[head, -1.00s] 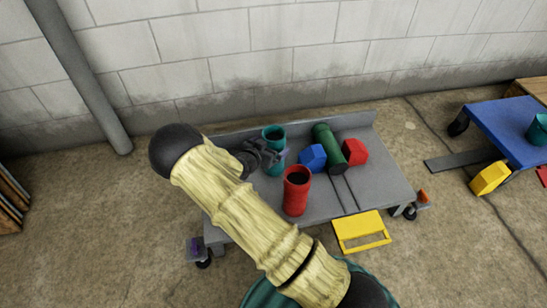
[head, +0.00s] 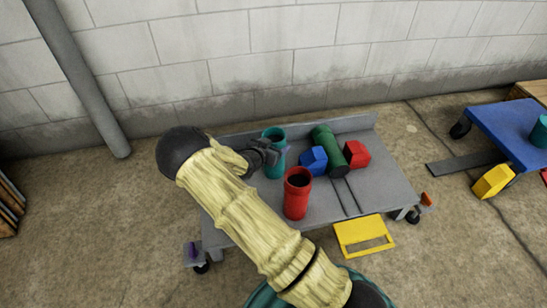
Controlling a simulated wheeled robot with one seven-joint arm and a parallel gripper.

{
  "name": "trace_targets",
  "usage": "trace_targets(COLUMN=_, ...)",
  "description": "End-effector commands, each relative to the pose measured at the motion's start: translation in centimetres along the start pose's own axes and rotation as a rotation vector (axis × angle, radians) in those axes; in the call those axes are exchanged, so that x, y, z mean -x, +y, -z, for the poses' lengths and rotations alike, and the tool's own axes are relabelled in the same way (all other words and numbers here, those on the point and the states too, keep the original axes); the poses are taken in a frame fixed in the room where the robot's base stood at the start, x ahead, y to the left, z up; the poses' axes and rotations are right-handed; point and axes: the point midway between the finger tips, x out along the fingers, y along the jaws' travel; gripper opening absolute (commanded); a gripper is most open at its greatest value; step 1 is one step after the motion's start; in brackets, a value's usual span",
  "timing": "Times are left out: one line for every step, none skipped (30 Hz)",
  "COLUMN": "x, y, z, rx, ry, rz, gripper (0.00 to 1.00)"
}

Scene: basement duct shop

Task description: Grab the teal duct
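The teal duct (head: 274,165) is an open-topped upright cylinder standing on the grey cart (head: 335,202), toward its back left. My gripper (head: 275,153) is at the duct's upper part, reaching in from the left. A dark finger shows across the near side of the duct. The other finger is hidden, so I cannot tell whether the fingers grip it or only stand around it. Another teal cylinder (head: 540,131) stands on the blue cart (head: 505,125) at the far right, partly cut off by the picture edge.
A red open cylinder (head: 297,195) stands close in front of the duct. A blue block (head: 313,160), a green cylinder (head: 328,148) and a red block (head: 356,154) lie to the right. A yellow step-like piece (head: 363,234) is at the cart's front edge.

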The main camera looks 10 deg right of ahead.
Motion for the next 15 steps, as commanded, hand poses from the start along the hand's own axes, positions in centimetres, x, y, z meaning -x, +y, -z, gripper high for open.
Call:
trace_targets(x=0.0, y=0.0, z=-0.01, rx=0.0, ry=0.0, rz=0.0, gripper=0.6)
trace_targets(x=0.0, y=0.0, z=-0.01, rx=0.0, ry=0.0, rz=0.0, gripper=0.54)
trace_targets(x=0.01, y=0.0, z=-0.01, rx=0.0, ry=0.0, rz=0.0, gripper=0.47)
trace_targets(x=0.01, y=0.0, z=-0.01, rx=0.0, ry=0.0, rz=0.0, gripper=0.41)
trace_targets(x=0.01, y=0.0, z=-0.01, rx=0.0, ry=0.0, rz=0.0, gripper=0.35)
trace_targets(x=0.01, y=0.0, z=-0.01, rx=0.0, ry=0.0, rz=0.0, gripper=0.27)
trace_targets(x=0.01, y=-0.01, z=-0.01, rx=0.0, ry=0.0, rz=0.0, gripper=0.22)
trace_targets(x=0.01, y=-0.02, z=0.07, rx=0.0, ry=0.002, rz=0.0, gripper=0.22)
trace_targets(x=0.01, y=-0.02, z=0.07, rx=0.0, ry=0.002, rz=0.0, gripper=0.22)
trace_targets(x=0.01, y=-0.02, z=0.07, rx=0.0, ry=0.002, rz=0.0, gripper=0.22)
trace_targets(x=0.01, y=-0.02, z=0.07, rx=0.0, ry=0.001, rz=0.0, gripper=0.22)
trace_targets(x=0.01, y=-0.02, z=0.07, rx=0.0, ry=0.001, rz=0.0, gripper=0.22)
trace_targets(x=0.02, y=-0.02, z=0.1, rx=0.0, ry=0.001, rz=0.0, gripper=0.22)
trace_targets(x=0.04, y=-0.02, z=0.15, rx=-0.001, ry=0.001, rz=0.0, gripper=0.22)
trace_targets(x=0.09, y=-0.02, z=0.28, rx=-0.001, ry=0.001, rz=0.0, gripper=0.22)
